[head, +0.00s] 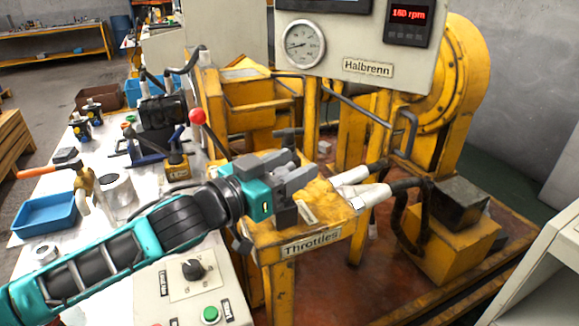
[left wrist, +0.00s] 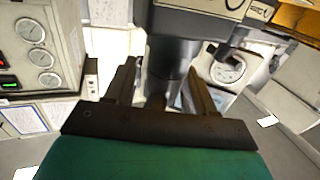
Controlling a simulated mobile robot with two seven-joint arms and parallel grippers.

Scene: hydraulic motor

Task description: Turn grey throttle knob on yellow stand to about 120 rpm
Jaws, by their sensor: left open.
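The yellow stand (head: 315,220) with a "Throttles" label is in the middle of the head view. My left gripper (head: 299,168) is over its top, with the jaws apart. A dark grey part (head: 286,216) shows just below the gripper; it may be the throttle knob, which the gripper largely hides. In the left wrist view, a dark grey cylinder (left wrist: 170,65) lies between the open fingers of my left gripper (left wrist: 163,85). I cannot tell whether they touch it. The red display (head: 408,14) appears to read 160 rpm. My right gripper is not in view.
Two white-and-dark handles or hoses (head: 352,177) lie right of the gripper. A red-knobbed lever (head: 198,117) stands to its left. A control box (head: 180,300) with a black dial and green button is in front. A gauge panel (head: 345,45) stands behind.

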